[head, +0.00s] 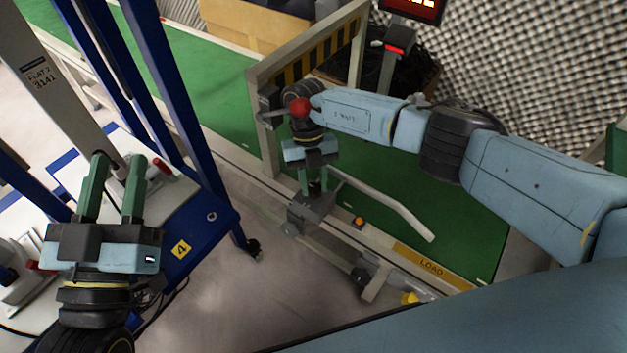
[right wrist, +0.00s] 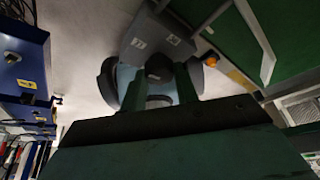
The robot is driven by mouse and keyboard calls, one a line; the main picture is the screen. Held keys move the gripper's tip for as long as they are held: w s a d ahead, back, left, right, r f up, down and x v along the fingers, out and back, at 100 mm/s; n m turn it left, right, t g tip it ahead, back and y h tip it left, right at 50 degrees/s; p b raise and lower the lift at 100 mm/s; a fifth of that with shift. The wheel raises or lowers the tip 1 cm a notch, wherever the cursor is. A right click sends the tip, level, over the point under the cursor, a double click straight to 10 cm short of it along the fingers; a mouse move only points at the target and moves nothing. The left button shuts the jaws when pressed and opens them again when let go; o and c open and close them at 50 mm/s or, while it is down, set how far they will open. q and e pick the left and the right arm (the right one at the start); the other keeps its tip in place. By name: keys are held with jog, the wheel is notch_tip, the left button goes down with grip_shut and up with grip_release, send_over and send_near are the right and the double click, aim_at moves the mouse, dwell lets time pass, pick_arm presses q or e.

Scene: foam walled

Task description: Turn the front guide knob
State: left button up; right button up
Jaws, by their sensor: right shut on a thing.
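The front guide knob is a dark round knob (right wrist: 159,68) in the right wrist view, in front of a grey labelled bracket (right wrist: 158,38). My right gripper (right wrist: 160,82) has its green fingers on either side of the knob and is shut on it. In the head view my right gripper (head: 314,186) points down at the grey bracket (head: 311,207) beside the green conveyor; its fingers largely hide the knob there. My left gripper (head: 119,170) is open and empty at the left, over the white and blue cart.
A pale bent guide rail (head: 390,205) runs from the bracket over the green belt (head: 460,222). A blue-framed cart (head: 205,222) stands left.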

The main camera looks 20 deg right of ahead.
jog(key=o, duration=1)
